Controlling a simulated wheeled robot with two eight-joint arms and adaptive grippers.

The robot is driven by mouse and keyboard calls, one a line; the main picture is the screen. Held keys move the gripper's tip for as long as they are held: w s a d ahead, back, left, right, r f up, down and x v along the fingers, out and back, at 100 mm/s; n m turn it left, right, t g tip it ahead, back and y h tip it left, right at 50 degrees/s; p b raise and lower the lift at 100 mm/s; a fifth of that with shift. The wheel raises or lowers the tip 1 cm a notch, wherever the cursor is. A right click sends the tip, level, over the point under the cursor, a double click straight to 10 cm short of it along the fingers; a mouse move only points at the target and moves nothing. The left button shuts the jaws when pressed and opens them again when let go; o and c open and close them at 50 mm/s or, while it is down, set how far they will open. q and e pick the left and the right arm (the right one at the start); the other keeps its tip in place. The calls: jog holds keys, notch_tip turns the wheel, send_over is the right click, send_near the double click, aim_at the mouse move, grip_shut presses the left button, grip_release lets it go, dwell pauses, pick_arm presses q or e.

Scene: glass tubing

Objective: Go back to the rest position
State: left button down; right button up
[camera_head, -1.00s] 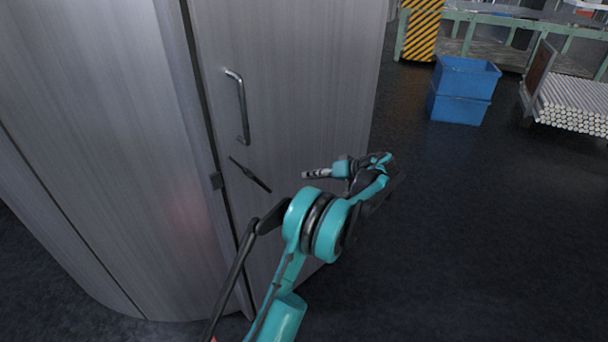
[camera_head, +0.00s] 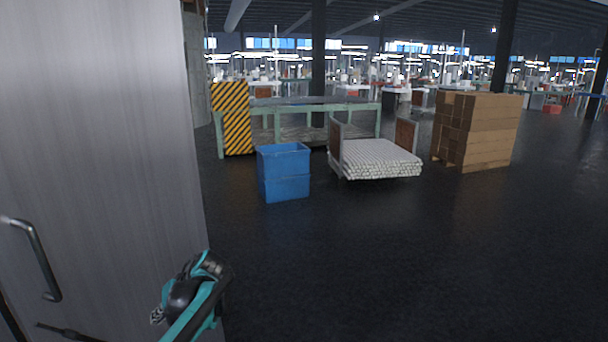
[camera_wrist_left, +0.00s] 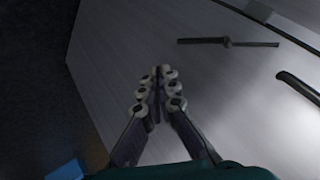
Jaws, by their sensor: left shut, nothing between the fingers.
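My left gripper shows low in the head view, in front of the grey metal cabinet (camera_head: 110,150), mostly hidden behind my own teal and black arm. In the left wrist view, its two fingers (camera_wrist_left: 158,76) meet at the tips, with nothing between them. The cabinet face (camera_wrist_left: 130,45) fills much of that view behind the fingers, and I see no contact. My right gripper is in neither view.
The cabinet has a curved handle (camera_head: 40,262) and a thin dark bar (camera_head: 65,332) below it. Blue bins (camera_head: 283,175), a rack of white tubes (camera_head: 375,160) and stacked cardboard boxes (camera_head: 478,130) stand farther back. The dark floor (camera_head: 400,260) at right is clear.

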pick_arm(q)
jog(key=s+d+f+m+t+h, duration=0.2)
jog(key=s+d+m+t+h, duration=0.1)
jog(key=s+d, duration=0.6)
jog(key=s+d+f+m+t+h, duration=0.2)
jog(key=s+d+h, duration=0.3)
jog(key=s+d, duration=0.4)
jog(key=s+f+m, duration=0.1)
jog(key=s, duration=0.3)
jog(key=shift+d+t, duration=0.4)
